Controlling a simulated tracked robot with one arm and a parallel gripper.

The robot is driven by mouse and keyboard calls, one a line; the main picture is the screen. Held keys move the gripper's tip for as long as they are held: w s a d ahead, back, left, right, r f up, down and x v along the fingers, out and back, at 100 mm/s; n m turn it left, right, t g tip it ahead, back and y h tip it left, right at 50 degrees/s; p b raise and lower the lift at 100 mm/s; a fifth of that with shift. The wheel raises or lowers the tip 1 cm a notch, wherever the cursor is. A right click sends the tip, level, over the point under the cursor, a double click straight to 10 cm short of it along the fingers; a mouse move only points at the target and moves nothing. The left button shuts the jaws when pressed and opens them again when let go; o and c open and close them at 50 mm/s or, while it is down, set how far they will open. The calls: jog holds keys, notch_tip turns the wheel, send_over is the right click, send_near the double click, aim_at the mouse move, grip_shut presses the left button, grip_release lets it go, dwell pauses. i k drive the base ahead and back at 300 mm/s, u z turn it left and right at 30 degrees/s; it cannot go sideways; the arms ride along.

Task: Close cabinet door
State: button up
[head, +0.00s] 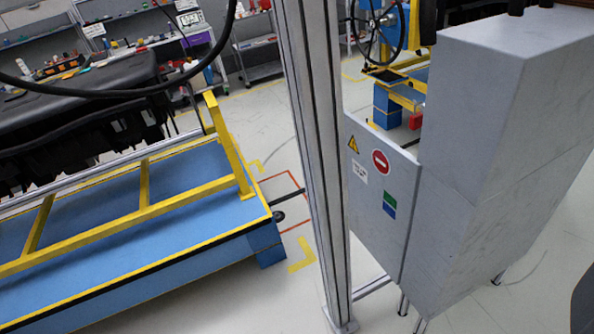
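A grey metal cabinet (475,150) stands on short legs at the right of the head view. A flat grey door panel (373,230) reaches left from the cabinet's near-left edge, and its top is lower than the cabinet top. It looks swung out from the body, but the cabinet's opening is hidden, so the exact angle cannot be told. The door carries a yellow warning triangle, a red no-entry sign, a white label and a blue-green label. My gripper is not in view.
An upright aluminium post (315,150) stands in front of the door's left edge. A blue platform with yellow rails (145,190) fills the left. Shelves (255,45) and a handwheel (378,25) stand behind. A strip of floor (270,165) is free between platform and post.

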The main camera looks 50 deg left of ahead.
aim_at(384, 179)
jog(key=u, duration=1)
jog(key=i, duration=1)
jog(key=z, duration=0.05)
